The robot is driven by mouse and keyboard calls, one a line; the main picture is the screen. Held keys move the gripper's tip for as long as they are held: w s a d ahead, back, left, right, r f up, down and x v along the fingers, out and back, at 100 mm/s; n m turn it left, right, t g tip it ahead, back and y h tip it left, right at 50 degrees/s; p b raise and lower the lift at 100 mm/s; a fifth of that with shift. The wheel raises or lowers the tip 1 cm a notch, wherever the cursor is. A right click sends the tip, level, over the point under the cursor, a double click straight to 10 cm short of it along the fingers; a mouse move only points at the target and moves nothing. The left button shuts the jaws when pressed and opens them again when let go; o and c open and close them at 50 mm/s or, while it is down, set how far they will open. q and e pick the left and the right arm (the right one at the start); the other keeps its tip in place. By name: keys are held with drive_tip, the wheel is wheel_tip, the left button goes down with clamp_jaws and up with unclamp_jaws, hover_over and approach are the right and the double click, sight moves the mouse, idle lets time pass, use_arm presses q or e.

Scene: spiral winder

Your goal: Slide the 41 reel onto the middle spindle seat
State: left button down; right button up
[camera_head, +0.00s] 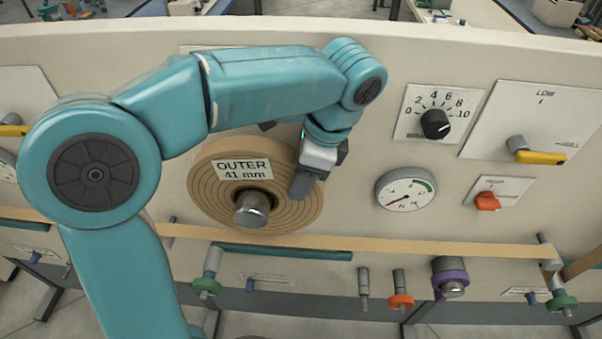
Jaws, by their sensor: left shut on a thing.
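The tan wound reel (215,200) carries a white label reading "OUTER 41 mm" and is in the middle left of the head view, face towards me. A metal spindle end (252,210) shows at the reel's centre; how far the reel sits along it cannot be told. My left gripper (304,184) comes down from above at the reel's right side and is shut on the reel. Its fingers cover part of the right edge, and my left arm hides the panel above. My right gripper is not in view.
A tan strip (400,247) runs across the panel below the reel. A dial gauge (405,190), black knob (435,124), yellow-handled switch (540,157) and orange switch (487,201) are to the right. Several pegs, one with a purple collar (450,279), stick out below the strip.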

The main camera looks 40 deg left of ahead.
use_arm(q)
drive_tip(key=shift+c, duration=2.4)
unclamp_jaws()
drive_tip(key=p+v, duration=0.4)
drive_tip(key=v, duration=1.2)
drive_tip(key=shift+r+p, duration=0.2)
drive_tip(key=shift+p, duration=0.1)
drive_tip(key=shift+d, duration=0.15)
